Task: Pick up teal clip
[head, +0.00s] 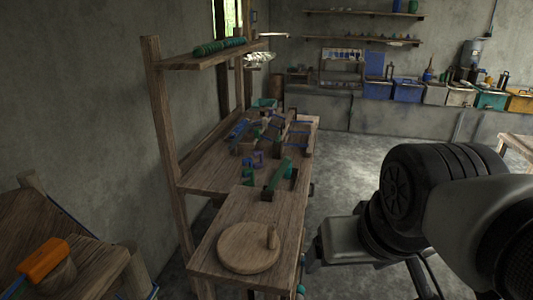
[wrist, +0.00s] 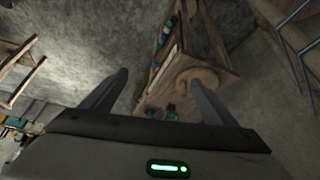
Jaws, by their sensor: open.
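Small teal pieces (wrist: 172,110) show at the near edge of the wooden bench in the wrist view, low between my fingers; they may be clips, but their shape is unclear. In the head view, a small teal piece (head: 300,289) shows at the bench's right side near the bottom edge. My gripper (wrist: 160,78) is open, its two fingers spread and nothing between the tips. It is apart from the bench, to its right in the head view, where its fingertips are hard to make out.
The wooden bench (head: 218,240) carries a round wooden disc (head: 248,248) with a peg, a green block (head: 278,176) and several blue and purple parts. A post and shelf (head: 210,58) rise at its left. An orange item (head: 43,260) lies at left. Open floor (head: 345,165) lies right of the bench.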

